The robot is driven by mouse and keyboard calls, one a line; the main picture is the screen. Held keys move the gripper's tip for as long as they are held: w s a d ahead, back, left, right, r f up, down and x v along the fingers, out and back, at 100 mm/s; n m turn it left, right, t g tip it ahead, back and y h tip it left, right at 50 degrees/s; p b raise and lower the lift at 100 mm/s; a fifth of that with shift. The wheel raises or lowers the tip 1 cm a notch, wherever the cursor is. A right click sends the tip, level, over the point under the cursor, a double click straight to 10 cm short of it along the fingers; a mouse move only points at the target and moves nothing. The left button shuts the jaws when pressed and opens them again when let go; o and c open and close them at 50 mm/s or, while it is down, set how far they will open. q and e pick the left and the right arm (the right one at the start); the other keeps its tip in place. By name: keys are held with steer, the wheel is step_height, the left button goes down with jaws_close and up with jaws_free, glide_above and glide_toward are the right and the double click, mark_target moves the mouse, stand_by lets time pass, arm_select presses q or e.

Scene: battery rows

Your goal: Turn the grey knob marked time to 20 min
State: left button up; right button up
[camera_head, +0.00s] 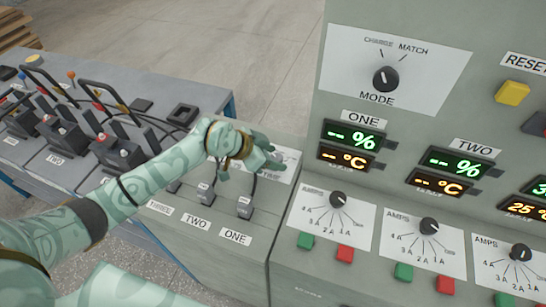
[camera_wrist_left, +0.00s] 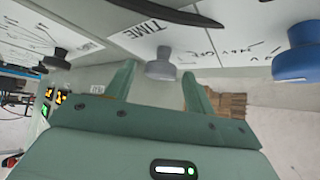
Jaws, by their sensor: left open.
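In the left wrist view the grey knob (camera_wrist_left: 161,64) stands out from a white plate (camera_wrist_left: 150,32) lettered TIME. My left gripper (camera_wrist_left: 160,76) is open, with one finger on each side of the knob in that picture. I cannot tell whether the fingers touch it or how deep it sits between them. The knob's pointer and most of the scale are not readable. In the head view my left gripper (camera_head: 268,158) is over a white plate (camera_head: 288,166) on the low console and hides the knob. My right gripper is not in view.
A blue knob (camera_wrist_left: 294,60) and a dark knob (camera_wrist_left: 57,60) flank the grey one in the wrist view. Cables and clamps (camera_head: 118,150) crowd the left bench. The tall panel with the MODE knob (camera_head: 386,79) rises to the right of my left gripper.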

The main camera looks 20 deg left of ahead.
arm_select(q)
steer(key=c, duration=0.9)
steer(key=shift+c, duration=0.2)
